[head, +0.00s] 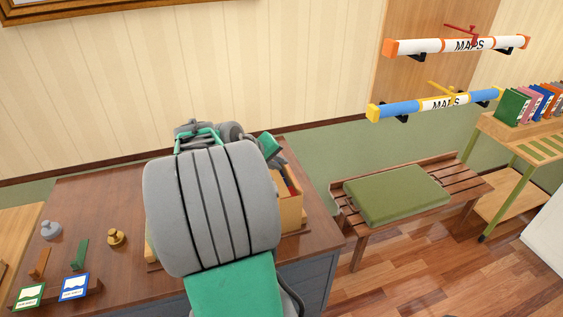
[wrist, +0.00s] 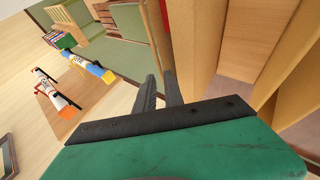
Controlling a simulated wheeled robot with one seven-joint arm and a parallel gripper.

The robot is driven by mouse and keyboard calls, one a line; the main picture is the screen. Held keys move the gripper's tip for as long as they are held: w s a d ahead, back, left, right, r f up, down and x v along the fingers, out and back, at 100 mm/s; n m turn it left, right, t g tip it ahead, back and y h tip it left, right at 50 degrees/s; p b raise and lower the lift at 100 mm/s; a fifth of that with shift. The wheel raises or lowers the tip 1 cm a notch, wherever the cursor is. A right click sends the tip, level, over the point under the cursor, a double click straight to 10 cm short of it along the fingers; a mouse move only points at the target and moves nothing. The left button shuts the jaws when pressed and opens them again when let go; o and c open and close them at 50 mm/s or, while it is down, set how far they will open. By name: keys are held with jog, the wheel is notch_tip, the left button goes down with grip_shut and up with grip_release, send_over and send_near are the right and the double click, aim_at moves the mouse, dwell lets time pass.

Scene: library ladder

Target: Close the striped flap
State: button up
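I cannot pick out a striped flap for certain in either view. In the head view, my large grey and green arm links cover the middle of the desk (head: 125,190). A light wooden box (head: 291,213) with something red inside shows partly at their right edge. My gripper (wrist: 161,77) shows in the wrist view as two dark fingers with a narrow gap between them and nothing seen held. Just right of the fingers are a thin red strip (wrist: 165,30) and tall tan wooden panels (wrist: 196,45), very close to the camera. Whether the fingers touch them is unclear.
On the desk's left stand a grey knobbed piece (head: 51,230), a brass one (head: 116,238) and small cards (head: 74,287). A bench with a green cushion (head: 396,194) stands right of the desk. Two map tubes (head: 455,45) hang on the wall, near a book shelf (head: 510,130).

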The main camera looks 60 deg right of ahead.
jog(key=shift+x, duration=1.45)
jog(key=shift+c, duration=0.4)
grip_shut()
jog(key=shift+w, duration=0.1)
